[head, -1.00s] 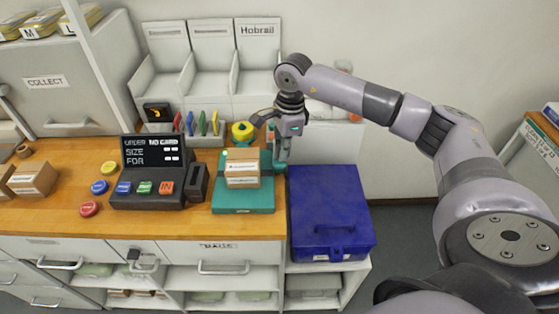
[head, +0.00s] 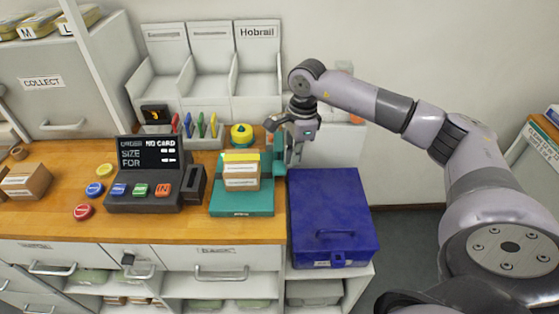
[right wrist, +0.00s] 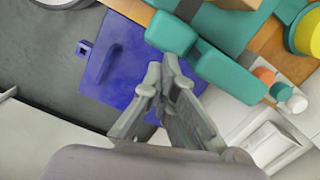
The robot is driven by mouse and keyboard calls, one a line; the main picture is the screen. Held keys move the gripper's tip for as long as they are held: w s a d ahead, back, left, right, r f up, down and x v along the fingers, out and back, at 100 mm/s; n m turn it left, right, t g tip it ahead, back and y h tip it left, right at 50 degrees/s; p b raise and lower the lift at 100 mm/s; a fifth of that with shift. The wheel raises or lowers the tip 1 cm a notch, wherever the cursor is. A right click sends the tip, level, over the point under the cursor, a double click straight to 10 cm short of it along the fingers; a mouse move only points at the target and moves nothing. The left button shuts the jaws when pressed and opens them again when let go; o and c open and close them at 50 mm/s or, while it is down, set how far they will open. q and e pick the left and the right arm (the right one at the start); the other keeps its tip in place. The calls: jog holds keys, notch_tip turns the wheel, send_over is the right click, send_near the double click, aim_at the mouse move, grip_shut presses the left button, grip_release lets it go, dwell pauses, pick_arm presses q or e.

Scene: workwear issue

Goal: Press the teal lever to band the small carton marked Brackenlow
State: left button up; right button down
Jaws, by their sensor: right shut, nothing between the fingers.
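The small carton (head: 241,178) sits on the teal base plate of the banding press (head: 241,211). A yellow band (head: 241,158) shows across its top; the writing on its label is too small to read. The teal lever (head: 279,158) stands at the right of the press, and teal parts of the press also show in the right wrist view (right wrist: 226,73). My right gripper (head: 292,160) is shut and empty, just right of the lever; I cannot tell whether they touch. Its closed fingers (right wrist: 166,78) also show in the right wrist view. My left gripper is not in view.
A blue case (head: 328,205) stands right of the press, below my right gripper. A dark console (head: 150,180) with coloured buttons is at the left. A yellow round thing (head: 241,135) and a rack of coloured pens (head: 195,140) stand behind. Brown cartons (head: 27,181) lie far left.

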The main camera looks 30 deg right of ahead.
notch_tip(320, 180, up, 12)
jog(key=d, duration=0.1)
jog(key=shift+s, duration=0.15)
jog(key=shift+d, duration=0.1)
dwell(1.0)
